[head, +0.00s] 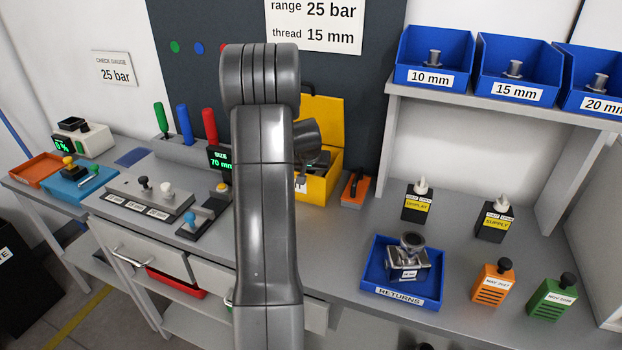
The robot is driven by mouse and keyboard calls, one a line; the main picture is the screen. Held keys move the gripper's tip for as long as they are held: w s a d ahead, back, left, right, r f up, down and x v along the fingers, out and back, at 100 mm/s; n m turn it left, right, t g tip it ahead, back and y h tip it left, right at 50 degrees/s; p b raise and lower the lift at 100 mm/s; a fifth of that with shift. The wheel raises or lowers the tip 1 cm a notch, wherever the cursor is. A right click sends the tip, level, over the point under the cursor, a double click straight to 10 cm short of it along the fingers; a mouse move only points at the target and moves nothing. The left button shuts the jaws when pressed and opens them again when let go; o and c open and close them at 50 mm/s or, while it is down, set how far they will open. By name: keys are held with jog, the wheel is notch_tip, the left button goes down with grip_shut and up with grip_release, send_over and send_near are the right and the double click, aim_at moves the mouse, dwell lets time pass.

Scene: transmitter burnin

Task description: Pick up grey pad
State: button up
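I cannot make out a grey pad for certain in the head view. A flat blue pad (131,157) lies on the bench at the left, behind the control box. My grey arm rises through the middle of the view and covers part of the bench. The dark end of my arm, with my gripper (318,160), shows only partly behind the arm link, in front of the open yellow box (328,108). Its fingers are too hidden to tell whether they are open or hold anything.
An orange block with a dark top (355,189) lies right of the yellow box. A blue returns tray (375,278) holds a metal part. Blue bins (433,52) sit on the shelf at right. Colored-handled tools (183,124) stand at left.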

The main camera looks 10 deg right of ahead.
jog(key=c, duration=0.7)
notch_tip(320, 180, up, 10)
jog(key=shift+b, duration=0.3)
jog(key=o, duration=0.3)
jog(key=shift+c, duration=1.2)
